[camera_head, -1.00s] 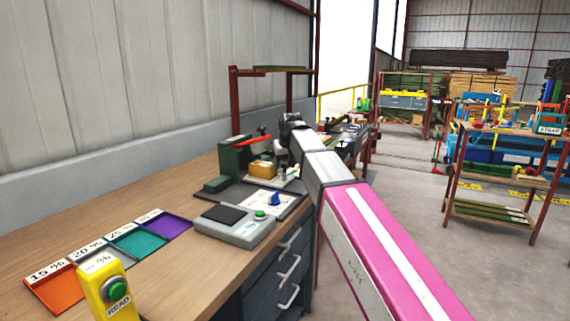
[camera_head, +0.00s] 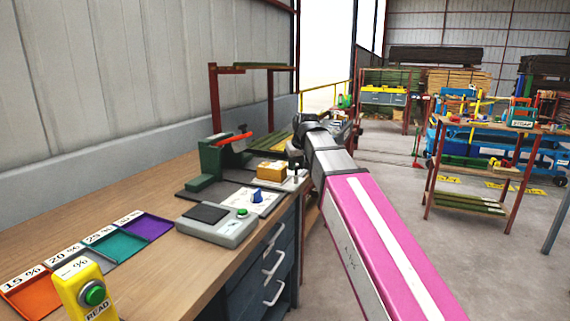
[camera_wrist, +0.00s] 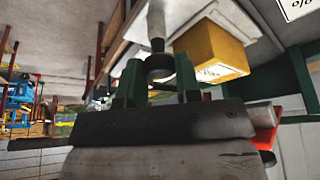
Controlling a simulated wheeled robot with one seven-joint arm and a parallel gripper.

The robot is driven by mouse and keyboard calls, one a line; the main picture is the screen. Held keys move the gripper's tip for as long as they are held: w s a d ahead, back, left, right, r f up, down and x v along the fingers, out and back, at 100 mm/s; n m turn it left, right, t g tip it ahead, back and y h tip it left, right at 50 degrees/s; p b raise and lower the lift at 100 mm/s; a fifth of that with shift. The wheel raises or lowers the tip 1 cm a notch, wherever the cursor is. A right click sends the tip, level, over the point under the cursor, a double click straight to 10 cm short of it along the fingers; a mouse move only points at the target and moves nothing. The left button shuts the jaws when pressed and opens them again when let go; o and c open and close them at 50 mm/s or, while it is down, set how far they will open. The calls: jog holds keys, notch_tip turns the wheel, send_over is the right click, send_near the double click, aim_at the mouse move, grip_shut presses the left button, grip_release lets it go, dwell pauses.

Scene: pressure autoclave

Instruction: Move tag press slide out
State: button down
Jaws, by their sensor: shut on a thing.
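The tag press (camera_head: 213,162) is a green frame with a red lever (camera_head: 236,138), standing on a dark mat on the bench. Its light slide plate (camera_head: 292,183) sticks out to the right of the press, towards the bench edge. A yellow block (camera_head: 271,170) is on the slide, clear of the press; it also shows in the wrist view (camera_wrist: 212,48). A dark-ended upright post (camera_wrist: 157,60) stands at the slide's outer end. My gripper (camera_wrist: 158,78) is shut on this post, its green fingers on either side. In the head view my gripper and wrist are near the slide's outer end.
On the bench are a grey scale (camera_head: 217,224), a white card with a blue piece (camera_head: 257,196), coloured trays (camera_head: 110,244) and a yellow READ button box (camera_head: 84,290). A red-framed rack (camera_head: 255,68) stands behind.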

jog(key=shift+s+d, duration=0.1)
jog(key=shift+d, duration=0.1)
jog(key=c, duration=0.8)
grip_release()
jog(key=shift+d, duration=0.1)
jog(key=shift+r, duration=0.1)
jog(key=v, duration=1)
jog(key=shift+r, duration=0.3)
